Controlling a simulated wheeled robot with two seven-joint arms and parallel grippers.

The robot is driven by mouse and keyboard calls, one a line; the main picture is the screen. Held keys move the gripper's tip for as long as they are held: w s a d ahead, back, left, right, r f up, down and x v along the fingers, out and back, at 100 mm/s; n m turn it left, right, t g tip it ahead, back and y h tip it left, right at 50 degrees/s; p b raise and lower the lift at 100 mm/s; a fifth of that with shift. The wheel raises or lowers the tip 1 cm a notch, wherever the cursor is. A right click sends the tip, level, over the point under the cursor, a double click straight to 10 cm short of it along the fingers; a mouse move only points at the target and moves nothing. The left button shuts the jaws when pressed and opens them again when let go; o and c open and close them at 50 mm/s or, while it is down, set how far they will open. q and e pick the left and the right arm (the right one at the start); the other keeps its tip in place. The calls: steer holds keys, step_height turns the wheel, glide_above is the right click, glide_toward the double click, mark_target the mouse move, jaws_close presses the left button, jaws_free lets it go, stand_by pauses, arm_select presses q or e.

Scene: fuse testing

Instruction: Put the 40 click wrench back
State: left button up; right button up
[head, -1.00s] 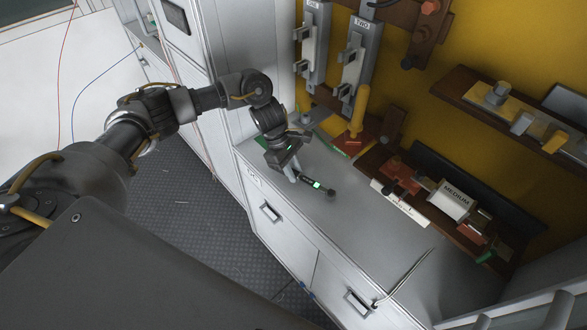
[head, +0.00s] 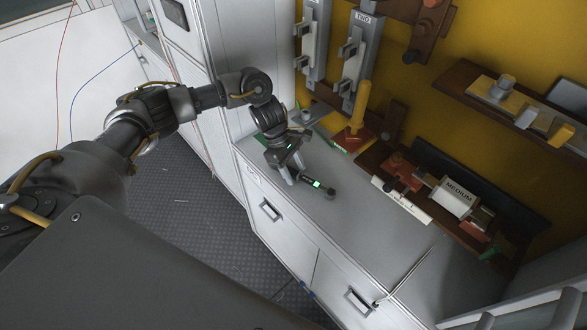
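The click wrench (head: 317,184), a dark tool with a bright green band and a round head, lies at the left part of the grey counter. Its handle end is hidden at my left gripper, and any number on it is too small to read. My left gripper (head: 294,177) is low over the counter at that end, with its two fingers apart. Whether a finger touches the wrench is not clear. My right gripper is not in view.
The counter (head: 350,235) is clear in front of the wrench. Behind it stand a yellow-handled tool (head: 361,105), a white strip (head: 400,199) and a block marked MEDIUM (head: 456,198). A tall cabinet stands left.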

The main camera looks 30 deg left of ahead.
arm_select(q)
steer(key=shift+a+r, duration=0.15)
steer(key=shift+r, duration=0.05)
steer(key=b+v, duration=0.3)
steer(key=v, duration=0.6)
steer(key=shift+a+r, duration=0.25)
steer(key=shift+r, duration=0.35)
